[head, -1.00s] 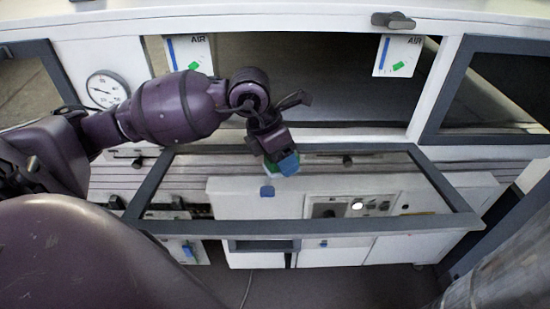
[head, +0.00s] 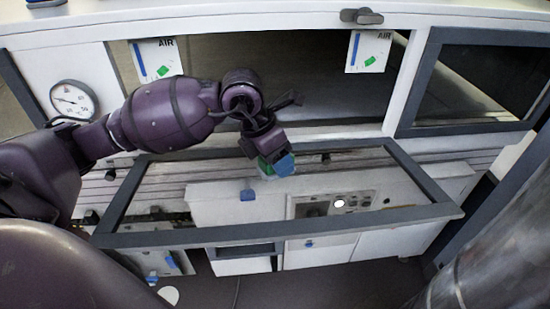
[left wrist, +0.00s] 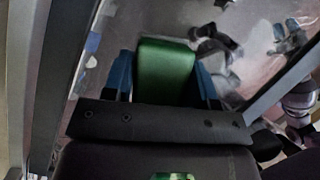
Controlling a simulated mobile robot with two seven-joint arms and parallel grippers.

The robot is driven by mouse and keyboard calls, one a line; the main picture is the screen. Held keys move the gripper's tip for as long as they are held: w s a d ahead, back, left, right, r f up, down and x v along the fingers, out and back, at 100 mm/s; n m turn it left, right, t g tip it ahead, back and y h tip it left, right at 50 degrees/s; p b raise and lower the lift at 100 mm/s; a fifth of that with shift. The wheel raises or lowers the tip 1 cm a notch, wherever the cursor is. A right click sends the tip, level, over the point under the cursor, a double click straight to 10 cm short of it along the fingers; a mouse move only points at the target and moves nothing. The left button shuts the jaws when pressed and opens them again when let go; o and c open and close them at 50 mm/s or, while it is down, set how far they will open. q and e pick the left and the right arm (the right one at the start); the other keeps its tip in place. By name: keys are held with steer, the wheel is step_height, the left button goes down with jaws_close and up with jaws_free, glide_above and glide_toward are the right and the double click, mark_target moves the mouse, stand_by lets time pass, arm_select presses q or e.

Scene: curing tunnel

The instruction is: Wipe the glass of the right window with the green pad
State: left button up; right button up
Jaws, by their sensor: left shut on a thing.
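My left gripper (head: 276,166) is shut on the green pad (head: 265,167). In the left wrist view the green pad (left wrist: 166,70) sits between two blue fingertips. The pad is over a dark-framed pane (head: 165,205) that is swung out in the middle of the head view. I cannot tell whether it touches the glass. Another dark-framed window (head: 475,85) is at the upper right, apart from the gripper. I cannot tell which of these is the task's right window. In the left wrist view, reflections show on the glass (left wrist: 250,25). My right gripper is not in view.
A wide dark opening (head: 270,85) lies behind the gripper, with AIR labels (head: 369,50) on both sides. A round gauge (head: 72,100) is at the left. A dark handle (head: 362,16) sits above the opening. White panels with controls (head: 338,203) show through the swung-out frame.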

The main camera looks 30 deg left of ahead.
arm_select(q)
steer(key=shift+r, duration=0.4)
steer(key=shift+w+a+r+p, duration=0.1)
steer(key=shift+r+p, duration=0.25)
steer(key=shift+r, duration=0.2)
steer(key=shift+w+a+r+p, duration=0.1)
steer(key=shift+r+p, duration=0.25)
steer(key=shift+r, duration=0.2)
steer(key=shift+w+a+r+p, duration=0.15)
steer(key=shift+r+p, duration=0.5)
steer(key=shift+r, duration=0.85)
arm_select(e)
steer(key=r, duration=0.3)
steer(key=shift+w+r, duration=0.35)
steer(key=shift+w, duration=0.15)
arm_select(q)
steer(key=shift+w+r, duration=0.1)
steer(key=shift+r, duration=0.3)
steer(key=shift+w+a+r+p, duration=0.15)
steer(key=shift+r+p, duration=0.55)
steer(key=shift+r, duration=0.35)
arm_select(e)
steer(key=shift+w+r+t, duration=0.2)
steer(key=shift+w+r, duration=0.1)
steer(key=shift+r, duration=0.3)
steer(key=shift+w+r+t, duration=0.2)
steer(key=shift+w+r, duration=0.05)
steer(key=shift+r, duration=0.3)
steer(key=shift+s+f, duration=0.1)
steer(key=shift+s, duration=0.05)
